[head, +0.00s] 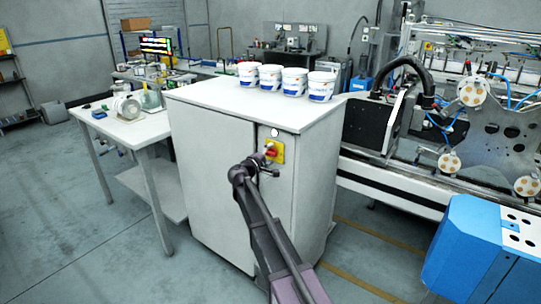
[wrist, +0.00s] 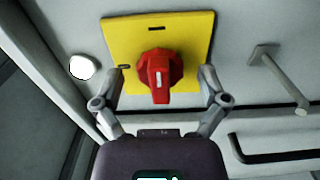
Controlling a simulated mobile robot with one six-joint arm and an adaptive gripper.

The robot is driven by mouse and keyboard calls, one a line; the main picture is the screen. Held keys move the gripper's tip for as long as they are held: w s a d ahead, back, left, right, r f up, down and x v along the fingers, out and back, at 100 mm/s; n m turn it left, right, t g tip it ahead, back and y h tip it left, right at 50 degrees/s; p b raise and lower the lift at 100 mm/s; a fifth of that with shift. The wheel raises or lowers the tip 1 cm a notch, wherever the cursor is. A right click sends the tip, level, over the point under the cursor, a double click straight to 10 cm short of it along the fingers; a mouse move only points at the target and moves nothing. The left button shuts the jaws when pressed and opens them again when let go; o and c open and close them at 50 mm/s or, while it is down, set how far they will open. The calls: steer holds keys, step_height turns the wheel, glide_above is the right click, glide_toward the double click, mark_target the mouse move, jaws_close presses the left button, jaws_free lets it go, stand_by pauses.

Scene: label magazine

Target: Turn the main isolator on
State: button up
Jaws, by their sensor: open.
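The main isolator is a red rotary knob (wrist: 160,76) on a yellow plate (wrist: 190,30) in the wrist view. The knob's grip, with a pale mark, points towards the bottom of that view. In the head view the yellow plate (head: 280,152) is on the upper front of a grey cabinet (head: 215,175), partly hidden by my arm. My gripper (wrist: 161,73) is open, with one finger either side of the knob and visible gaps between. In the head view my gripper (head: 267,158) is in front of the plate.
A round white lamp (wrist: 82,67) is beside the plate. A grey lever-like handle (wrist: 278,75) and a black bar handle (wrist: 285,143) are on the other side. Several white tubs (head: 295,82) stand on the cabinet top. A blue machine part (head: 480,250) is at right.

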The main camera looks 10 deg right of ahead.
steer(key=shift+s+a, duration=0.1)
steer(key=v, duration=1.1)
steer(key=shift+s+a, duration=0.25)
steer(key=shift+d, duration=0.1)
steer(key=s+d+f+m+g+y+p, duration=0.2)
steer(key=s+d+f+m+g, duration=0.15)
steer(key=s+d, duration=0.3)
steer(key=s+d+f+m+g+y+p, duration=0.2)
steer(key=s+d+f+g+p, duration=0.15)
steer(key=s+d+g, duration=0.35)
steer(key=s+a+f+m+g+y+p, duration=0.1)
steer(key=s+y, duration=0.3)
steer(key=s, duration=0.5)
steer(key=s+a+f+m+g+y+p, duration=0.1)
steer(key=s+y, duration=0.3)
steer(key=s, duration=0.5)
steer(key=shift+a+f+m+y+p, duration=0.25)
steer(key=shift+a+m+y+p, duration=0.2)
steer(key=shift+m+p, duration=0.25)
